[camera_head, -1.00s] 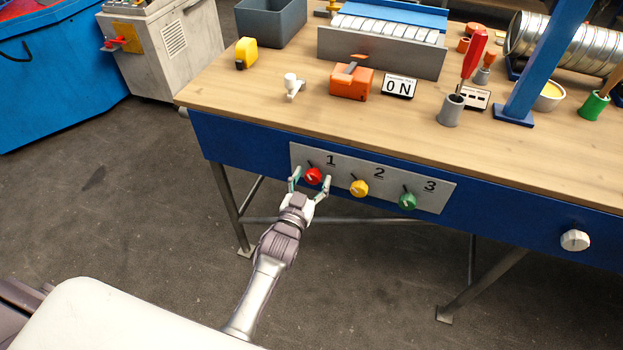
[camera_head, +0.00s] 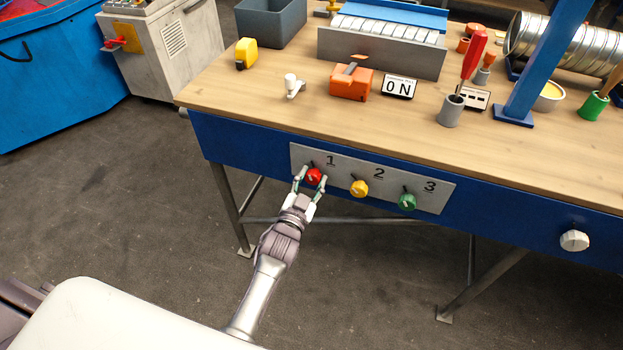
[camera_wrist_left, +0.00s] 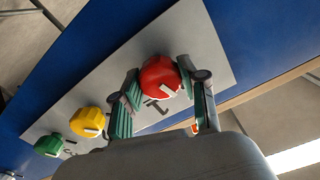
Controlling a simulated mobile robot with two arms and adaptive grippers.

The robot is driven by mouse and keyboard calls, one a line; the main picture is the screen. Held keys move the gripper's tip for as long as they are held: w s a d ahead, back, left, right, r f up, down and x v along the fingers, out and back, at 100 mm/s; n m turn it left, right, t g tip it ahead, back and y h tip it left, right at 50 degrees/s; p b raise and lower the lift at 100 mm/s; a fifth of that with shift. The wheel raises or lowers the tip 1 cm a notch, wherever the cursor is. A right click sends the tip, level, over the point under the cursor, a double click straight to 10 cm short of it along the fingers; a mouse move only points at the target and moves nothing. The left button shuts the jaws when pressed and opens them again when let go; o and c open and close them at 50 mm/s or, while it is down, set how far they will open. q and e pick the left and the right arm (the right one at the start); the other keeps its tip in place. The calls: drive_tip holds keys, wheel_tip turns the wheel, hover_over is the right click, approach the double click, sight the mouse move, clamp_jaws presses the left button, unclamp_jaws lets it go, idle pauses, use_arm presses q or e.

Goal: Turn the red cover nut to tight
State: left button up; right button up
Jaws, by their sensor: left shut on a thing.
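The red cover nut (camera_head: 314,175) sits under the number 1 on the grey panel (camera_head: 440,190) on the bench's blue front. It has a white mark on its face. My left gripper (camera_head: 311,182) is shut on it, with one finger on each side. In the left wrist view the red nut (camera_wrist_left: 160,77) lies between the two green-padded fingers (camera_wrist_left: 163,98), its white mark pointing toward the lower right. My right gripper does not show.
A yellow nut (camera_head: 359,188) and a green nut (camera_head: 407,201) sit on the same panel to the right. A white knob (camera_head: 575,240) is farther right. The wooden benchtop (camera_head: 250,110) overhangs just above the panel. Open floor lies in front.

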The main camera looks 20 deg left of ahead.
use_arm(q)
drive_tip(key=m, duration=0.4)
drive_tip(key=shift+m, duration=0.4)
drive_tip(key=m+b, duration=0.1)
drive_tip(key=m, duration=0.3)
drive_tip(key=shift+f+m, duration=0.1)
drive_tip(key=shift+m, duration=0.2)
drive_tip(key=m+b, duration=0.2)
drive_tip(key=m, duration=0.3)
drive_tip(key=shift+m+b, duration=0.65)
drive_tip(key=shift+m, duration=1.45)
drive_tip(key=o, duration=1.1)
drive_tip(key=shift+o, duration=0.2)
